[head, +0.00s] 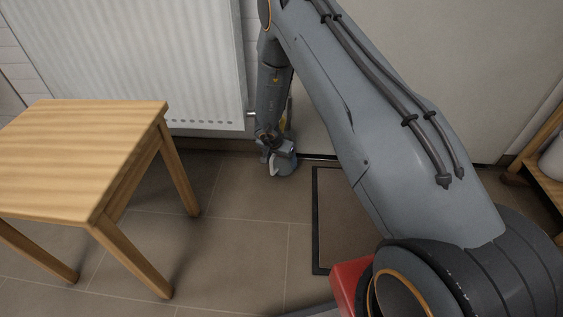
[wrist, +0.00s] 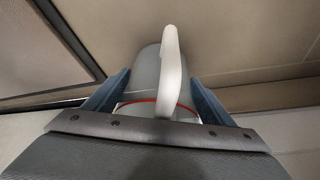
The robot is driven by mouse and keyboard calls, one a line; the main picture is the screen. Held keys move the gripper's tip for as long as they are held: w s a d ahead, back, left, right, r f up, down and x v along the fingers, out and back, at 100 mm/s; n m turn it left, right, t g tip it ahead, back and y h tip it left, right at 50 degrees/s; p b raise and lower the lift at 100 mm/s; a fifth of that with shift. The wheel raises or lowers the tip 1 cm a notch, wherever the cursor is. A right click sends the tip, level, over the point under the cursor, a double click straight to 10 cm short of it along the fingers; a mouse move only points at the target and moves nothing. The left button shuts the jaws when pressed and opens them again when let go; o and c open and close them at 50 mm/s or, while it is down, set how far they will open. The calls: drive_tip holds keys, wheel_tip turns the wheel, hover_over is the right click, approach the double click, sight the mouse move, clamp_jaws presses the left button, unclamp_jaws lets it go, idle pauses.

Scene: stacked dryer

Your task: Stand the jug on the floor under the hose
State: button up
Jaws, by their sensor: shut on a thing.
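The jug (wrist: 147,78) is grey and translucent, with a white handle (wrist: 171,72) and a red line around it. It sits between the two blue-grey fingers of my gripper (wrist: 159,82) in the wrist view. My gripper is shut on the jug. In the head view my gripper (head: 280,158) is low near the floor, right of the radiator's lower corner, with the white handle (head: 273,165) showing beside it. My arm and gripper hide most of the jug there. I cannot tell whether its base touches the floor. I cannot make out the hose in either view.
A wooden table (head: 85,140) stands at the left, in front of a white radiator (head: 150,60). A dark-edged doormat (head: 345,220) lies right of my gripper. A wooden shelf (head: 540,170) is at the far right. The tiled floor (head: 240,240) between table and mat is clear.

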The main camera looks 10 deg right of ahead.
drive_tip(key=shift+f, duration=0.1)
drive_tip(key=o, duration=1.1)
drive_tip(key=shift+o, duration=0.2)
drive_tip(key=p+v, duration=0.7)
drive_tip(key=v, duration=0.5)
